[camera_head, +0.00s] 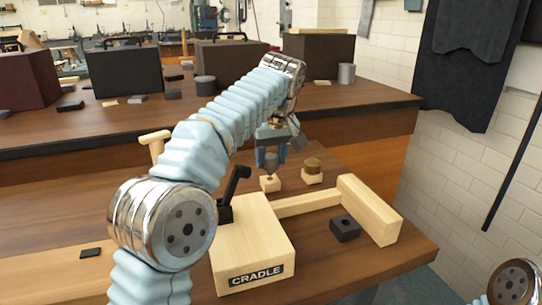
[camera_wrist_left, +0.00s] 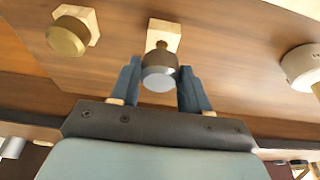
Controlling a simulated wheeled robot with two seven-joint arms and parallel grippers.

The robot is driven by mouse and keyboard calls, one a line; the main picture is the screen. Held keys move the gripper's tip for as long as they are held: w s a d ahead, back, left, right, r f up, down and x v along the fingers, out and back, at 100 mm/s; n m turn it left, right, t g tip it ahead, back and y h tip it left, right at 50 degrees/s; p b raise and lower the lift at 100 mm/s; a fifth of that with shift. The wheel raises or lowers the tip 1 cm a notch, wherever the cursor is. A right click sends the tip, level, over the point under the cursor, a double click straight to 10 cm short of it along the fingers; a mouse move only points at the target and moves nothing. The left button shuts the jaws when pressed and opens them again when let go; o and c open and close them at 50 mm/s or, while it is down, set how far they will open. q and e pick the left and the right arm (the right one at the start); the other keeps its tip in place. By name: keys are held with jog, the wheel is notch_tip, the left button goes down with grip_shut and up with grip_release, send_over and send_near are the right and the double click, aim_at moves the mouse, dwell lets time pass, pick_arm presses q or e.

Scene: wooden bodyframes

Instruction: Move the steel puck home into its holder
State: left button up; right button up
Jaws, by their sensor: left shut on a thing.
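The steel puck (camera_head: 271,165) is a grey rounded piece between the fingers of my left gripper (camera_head: 271,158). In the left wrist view the puck (camera_wrist_left: 159,75) shows a pale round end, and the gripper (camera_wrist_left: 159,88) is shut on its sides. A small light wooden block (camera_head: 270,184) is directly below the puck; I cannot tell whether the puck still touches it. A wooden block labelled CRADLE (camera_head: 250,240) stands nearer, with a black lever (camera_head: 235,184) at its left. Which piece is the puck's holder is not clear. My right gripper is not in view.
A brass puck (camera_head: 313,164) sits on another small wooden block (camera_head: 312,177), right of the steel one. A black block with a hole (camera_head: 344,228) lies beside a wooden end piece (camera_head: 370,210). A wooden mallet-like handle (camera_head: 155,141) stands at left. Cases line the far bench.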

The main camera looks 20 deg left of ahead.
aim_at(272, 159)
pick_arm(q)
jog(key=shift+f+b, duration=1.1)
jog(key=shift+f, duration=0.45)
jog(key=o, duration=1.2)
jog(key=shift+o, duration=0.2)
jog(key=p+v, duration=0.2)
jog(key=v, duration=0.5)
jog(key=shift+s+r, duration=0.1)
jog(key=shift+r, duration=0.15)
